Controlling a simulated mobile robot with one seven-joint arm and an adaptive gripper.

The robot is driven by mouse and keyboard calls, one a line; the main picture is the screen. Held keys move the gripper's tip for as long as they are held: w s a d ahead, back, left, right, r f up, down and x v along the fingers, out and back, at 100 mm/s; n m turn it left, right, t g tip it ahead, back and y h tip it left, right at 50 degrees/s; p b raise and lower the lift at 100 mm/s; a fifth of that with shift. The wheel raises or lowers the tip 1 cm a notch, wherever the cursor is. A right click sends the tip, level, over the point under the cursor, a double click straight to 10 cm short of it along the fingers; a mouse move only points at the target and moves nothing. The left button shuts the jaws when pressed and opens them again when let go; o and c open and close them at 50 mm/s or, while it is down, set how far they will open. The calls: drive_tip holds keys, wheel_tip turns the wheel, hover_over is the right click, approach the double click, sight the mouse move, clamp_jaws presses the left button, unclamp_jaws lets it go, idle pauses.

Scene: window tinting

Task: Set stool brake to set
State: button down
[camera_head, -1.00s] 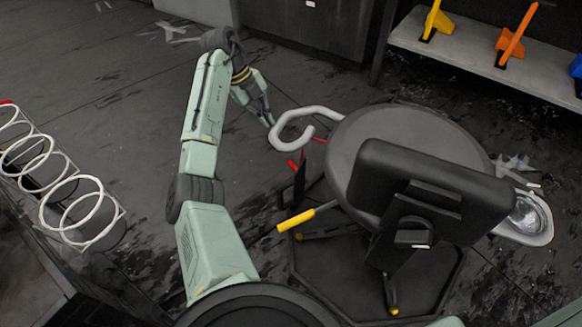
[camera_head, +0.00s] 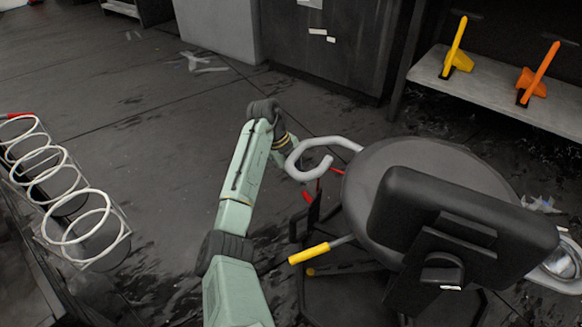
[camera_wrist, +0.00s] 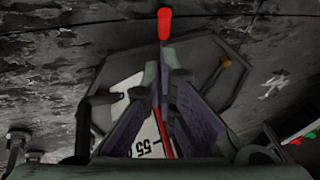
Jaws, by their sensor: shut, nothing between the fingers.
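The stool has a round dark seat (camera_head: 385,165) and a black backrest (camera_head: 465,222). A yellow-handled lever (camera_head: 309,253) sticks out to its left, below the seat. A red-ended part (camera_head: 307,196) shows beside a black upright left of the seat. In the wrist view a red-tipped lever (camera_wrist: 164,24) stands just beyond my fingertips, in line with them; I cannot tell whether they touch it. My gripper (camera_wrist: 163,72) is shut and empty, pointing at the stool's base plate (camera_wrist: 225,95). In the head view it is mostly hidden behind the grey hooked bar.
The grey hooked bar (camera_head: 300,165) curves out left of the seat, close to my wrist. A rack of white rings (camera_head: 75,215) stands at far left. A shelf (camera_head: 500,98) with yellow and orange tools is at upper right. The floor left of my arm is mostly clear.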

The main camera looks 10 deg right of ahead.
sight(307, 194)
drive_tip(key=b+x, duration=0.1)
drive_tip(key=x, duration=0.6)
drive_tip(key=shift+d+f, duration=0.1)
drive_tip(key=shift+f, duration=0.05)
drive_tip(key=shift+w+a+f, duration=0.25)
drive_tip(key=shift+w+f, duration=0.1)
drive_tip(key=shift+f, duration=0.05)
idle(0.3)
drive_tip(key=shift+w+a+f+b, duration=0.25)
drive_tip(key=shift+w+f, duration=0.2)
drive_tip(key=shift+f, duration=0.35)
drive_tip(key=shift+w+a+f+b, duration=0.1)
drive_tip(key=shift+w+a+f, duration=0.3)
drive_tip(key=shift+f, duration=0.35)
drive_tip(key=shift+w+d, duration=0.1)
drive_tip(key=v, duration=1.2)
